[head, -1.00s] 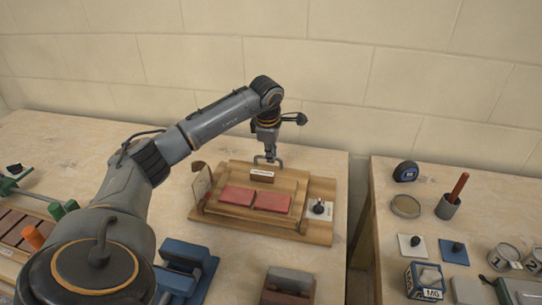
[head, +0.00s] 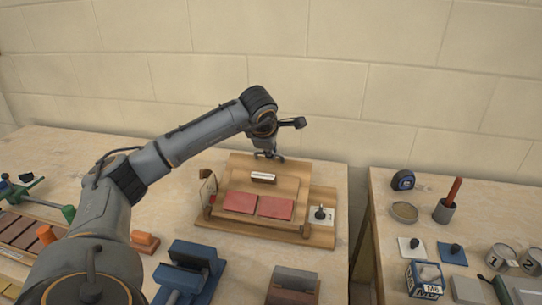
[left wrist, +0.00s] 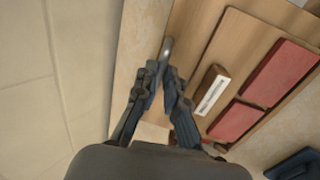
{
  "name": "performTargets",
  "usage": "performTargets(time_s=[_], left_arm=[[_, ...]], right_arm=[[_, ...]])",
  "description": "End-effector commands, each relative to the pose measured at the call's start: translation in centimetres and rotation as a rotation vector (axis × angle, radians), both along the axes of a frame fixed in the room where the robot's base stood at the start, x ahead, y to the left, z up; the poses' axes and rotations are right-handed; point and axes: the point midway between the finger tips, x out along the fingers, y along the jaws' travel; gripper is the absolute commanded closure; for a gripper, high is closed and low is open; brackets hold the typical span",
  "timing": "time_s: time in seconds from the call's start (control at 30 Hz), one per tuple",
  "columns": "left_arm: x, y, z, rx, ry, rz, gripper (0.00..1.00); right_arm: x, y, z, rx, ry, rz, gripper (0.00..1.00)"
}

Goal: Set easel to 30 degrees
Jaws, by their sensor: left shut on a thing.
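The easel is a wooden board (head: 290,184) on a wooden base (head: 318,238), with two red tiles (head: 240,202) on its face. A small block with a white label (head: 263,177) is on the board above the tiles. A pale upright plate (head: 207,188) stands at its left side; any markings are too small to read. A pale panel with a black knob (head: 320,213) is on the right. My left gripper (head: 267,155) is at the board's back edge. In the left wrist view its fingers (left wrist: 165,72) are closed around a grey metal handle (left wrist: 167,48). The board looks tilted up at the back.
A blue vise-like fixture (head: 190,268) and a grey-and-brown block (head: 293,285) stand in front of the easel. A wall is close behind.

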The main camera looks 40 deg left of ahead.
Motion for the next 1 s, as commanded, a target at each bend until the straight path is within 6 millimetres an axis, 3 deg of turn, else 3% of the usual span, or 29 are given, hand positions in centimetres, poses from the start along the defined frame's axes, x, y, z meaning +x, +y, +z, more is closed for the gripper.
performTargets(time_s=[0.77,0.8,0.87,1.0], left_arm=[[-0.54,-0.42,-0.06,-0.004,0.02,-0.003,1.0],[-0.54,-0.43,-0.09,-0.005,0.021,-0.003,0.82],[-0.53,-0.44,-0.09,-0.006,0.021,-0.004,0.69],[-0.46,-0.37,0.1,-0.004,0.015,-0.004,0.66]], right_arm=[[0.06,0.26,0.19,0.003,0.0,-0.001,0.6],[0.06,0.25,0.19,0.003,-0.001,-0.001,0.6],[0.07,0.25,0.18,0.003,-0.001,-0.001,0.6],[0.07,0.23,0.19,0.002,-0.002,0.0,0.6]])
